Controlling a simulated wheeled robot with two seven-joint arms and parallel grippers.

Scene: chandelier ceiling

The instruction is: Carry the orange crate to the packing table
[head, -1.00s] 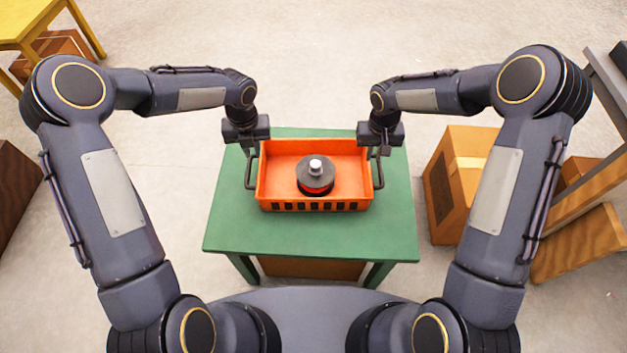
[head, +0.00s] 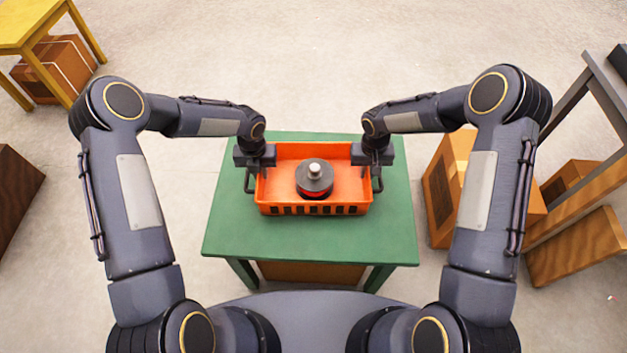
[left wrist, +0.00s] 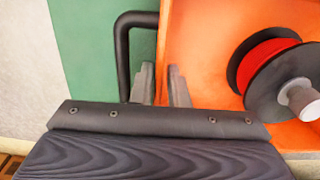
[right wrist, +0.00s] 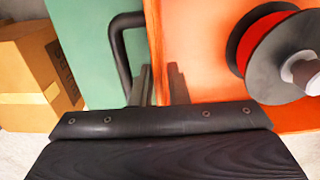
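The orange crate (head: 310,210) stands on a green table (head: 310,240), with a dark handle at each side. Inside it is a spool (head: 314,178) with red winding and a pale hub. My left gripper (head: 252,172) is at the crate's left side. In the left wrist view its fingers (left wrist: 162,80) are apart, one on each side of the crate's edge, next to the handle (left wrist: 122,55). My right gripper (head: 374,172) is at the right side. In the right wrist view its fingers (right wrist: 159,80) are also apart around the edge, next to the handle (right wrist: 118,50). Finger contact is unclear.
A yellow table (head: 30,25) stands far left with a brown box (head: 58,70) beneath it. A cardboard box (head: 440,195) is close to the green table's right side. A grey-legged wooden structure (head: 580,200) stands further right. The floor beyond the green table is clear.

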